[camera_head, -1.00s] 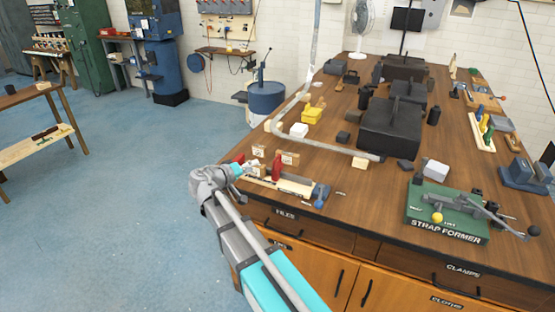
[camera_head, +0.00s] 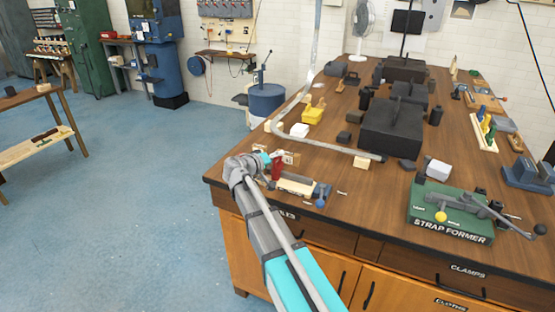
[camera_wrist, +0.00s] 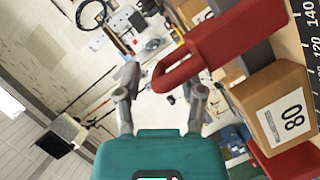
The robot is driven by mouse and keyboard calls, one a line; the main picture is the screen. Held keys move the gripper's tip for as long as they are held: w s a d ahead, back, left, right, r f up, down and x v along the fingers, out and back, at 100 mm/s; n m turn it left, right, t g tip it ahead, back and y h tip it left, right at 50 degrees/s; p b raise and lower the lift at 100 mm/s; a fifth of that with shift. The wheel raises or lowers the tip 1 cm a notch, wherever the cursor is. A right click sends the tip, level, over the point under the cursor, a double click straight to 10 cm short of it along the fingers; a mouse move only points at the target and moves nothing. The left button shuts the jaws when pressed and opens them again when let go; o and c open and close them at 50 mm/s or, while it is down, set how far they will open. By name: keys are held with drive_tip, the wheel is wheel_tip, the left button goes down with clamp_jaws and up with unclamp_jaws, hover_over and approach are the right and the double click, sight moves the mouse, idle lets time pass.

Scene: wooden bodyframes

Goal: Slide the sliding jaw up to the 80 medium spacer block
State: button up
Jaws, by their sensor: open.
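My gripper (camera_wrist: 164,82) is open, its two fingers apart in the wrist view. The red sliding jaw (camera_wrist: 232,40) has a looped handle whose end shows between and just beyond the fingertips; I cannot tell whether they touch. The wooden spacer block labelled 80 (camera_wrist: 270,108) stands to the right of the jaw, close to it. In the head view the red jaw (camera_head: 277,170) stands upright on the wooden jig (camera_head: 297,186) at the bench's near left, just right of my gripper (camera_head: 268,160). The spacer blocks there are partly hidden.
A numbered scale (camera_wrist: 306,30) runs along the jig. Another red part (camera_wrist: 290,163) lies beyond the 80 block. The green strap former (camera_head: 447,212) stands right.

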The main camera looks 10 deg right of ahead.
drive_tip(key=shift+w+d, duration=0.1)
drive_tip(key=shift+d, duration=0.1)
drive_tip(key=shift+c, duration=0.2)
clamp_jaws()
